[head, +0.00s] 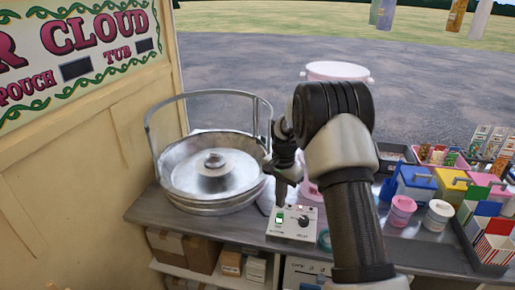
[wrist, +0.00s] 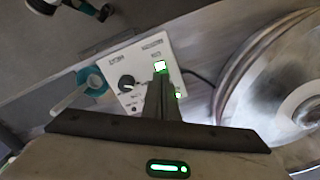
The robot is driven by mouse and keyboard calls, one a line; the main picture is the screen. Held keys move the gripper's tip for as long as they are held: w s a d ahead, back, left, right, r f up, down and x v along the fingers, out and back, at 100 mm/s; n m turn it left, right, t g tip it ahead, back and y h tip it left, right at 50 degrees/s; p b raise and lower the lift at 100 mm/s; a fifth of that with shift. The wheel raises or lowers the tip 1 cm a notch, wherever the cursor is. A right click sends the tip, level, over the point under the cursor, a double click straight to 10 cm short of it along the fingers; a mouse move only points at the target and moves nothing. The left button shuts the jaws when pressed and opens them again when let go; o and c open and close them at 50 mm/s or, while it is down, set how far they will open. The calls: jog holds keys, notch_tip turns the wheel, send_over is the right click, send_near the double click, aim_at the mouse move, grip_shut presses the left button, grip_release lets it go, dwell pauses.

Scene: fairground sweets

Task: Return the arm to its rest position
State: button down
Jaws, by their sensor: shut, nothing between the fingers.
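My gripper (head: 290,185) is above the small white control box (head: 307,226) on the counter, its fingers pointing down. A black knob (wrist: 127,83) is on the same box. The fingers hold nothing. I cannot tell whether the fingertips touch the switch. My arm reaches across the middle of the head view and hides part of the counter.
A metal candyfloss pan (head: 175,180) with a raised hoop stands left of my gripper. To the right are coloured bins (head: 417,183), small tubs (head: 437,215) and a tray (head: 425,237). A pink-rimmed white tub (head: 337,71) stands behind my arm. A cream sign wall (head: 75,170) is at left.

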jog(key=s+r+n+t, duration=0.1)
jog(key=s+r, duration=0.3)
jog(key=r, duration=0.3)
jog(key=s+r+n+t, duration=0.1)
jog(key=s+r+n, duration=0.1)
jog(key=s+r, duration=0.35)
jog(key=s+r+n, duration=0.1)
jog(key=s+r, duration=0.1)
jog(key=r, duration=0.6)
jog(key=s+r+n+t, duration=0.1)
jog(key=s+r+n, duration=0.1)
jog(key=s, duration=0.9)
jog(key=s+r+n+t, duration=0.2)
jog(key=s+r+n, duration=0.1)
jog(key=s, duration=0.8)
jog(key=shift+s+r+n+t, duration=0.2)
jog(key=shift+n+t, duration=0.1)
